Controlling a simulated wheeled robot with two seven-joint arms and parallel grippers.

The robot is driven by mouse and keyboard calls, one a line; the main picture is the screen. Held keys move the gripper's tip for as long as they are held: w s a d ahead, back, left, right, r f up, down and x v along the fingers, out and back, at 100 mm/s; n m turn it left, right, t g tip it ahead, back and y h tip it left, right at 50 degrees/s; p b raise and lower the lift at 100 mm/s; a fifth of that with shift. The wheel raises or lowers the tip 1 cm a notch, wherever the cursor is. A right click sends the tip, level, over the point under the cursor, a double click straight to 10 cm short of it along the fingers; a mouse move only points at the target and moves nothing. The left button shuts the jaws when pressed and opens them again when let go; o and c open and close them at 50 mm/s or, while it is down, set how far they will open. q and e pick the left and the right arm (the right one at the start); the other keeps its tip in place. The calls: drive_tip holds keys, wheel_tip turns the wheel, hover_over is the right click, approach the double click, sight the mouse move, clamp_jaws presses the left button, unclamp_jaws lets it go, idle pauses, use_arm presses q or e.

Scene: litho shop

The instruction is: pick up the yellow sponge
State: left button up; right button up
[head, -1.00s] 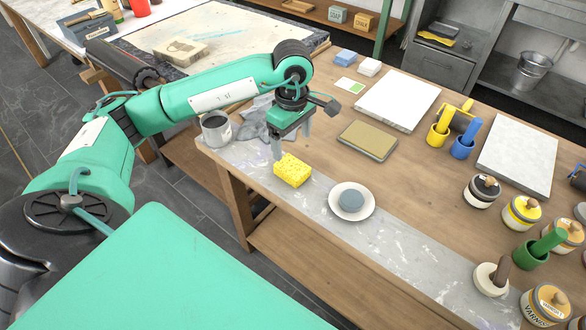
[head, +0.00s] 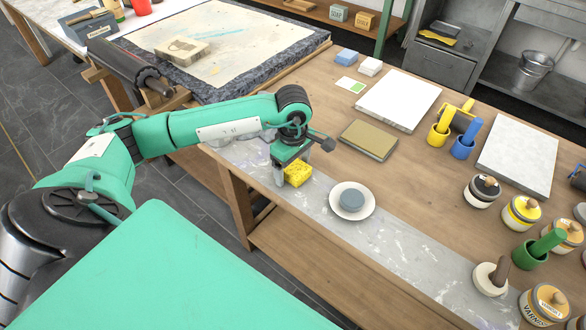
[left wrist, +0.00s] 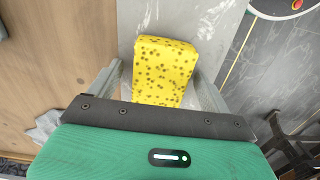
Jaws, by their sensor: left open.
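The yellow sponge (head: 299,174) lies on the grey, paint-marked strip along the table's front edge, partly hidden by my left gripper (head: 290,172). In the left wrist view the speckled sponge (left wrist: 163,70) shows between the two fingers of my open left gripper (left wrist: 157,88), with a gap on both sides. The gripper points down at the sponge; I cannot tell how far down the fingertips reach beside it. My right gripper is not in view.
A white saucer with a blue-grey round piece (head: 351,200) stands right of the sponge. A tan block (head: 368,140) lies behind it. Yellow (head: 438,133) and blue (head: 463,146) cups and several paint jars stand further right. The table's front edge is close.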

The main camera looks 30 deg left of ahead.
sight(293, 165)
use_arm(q)
drive_tip(key=c, duration=1.1)
drive_tip(key=shift+o, duration=0.2)
drive_tip(key=shift+r, duration=0.1)
drive_tip(key=shift+r, duration=0.25)
wheel_tip(293, 165, up, 19)
drive_tip(key=shift+r, duration=0.2)
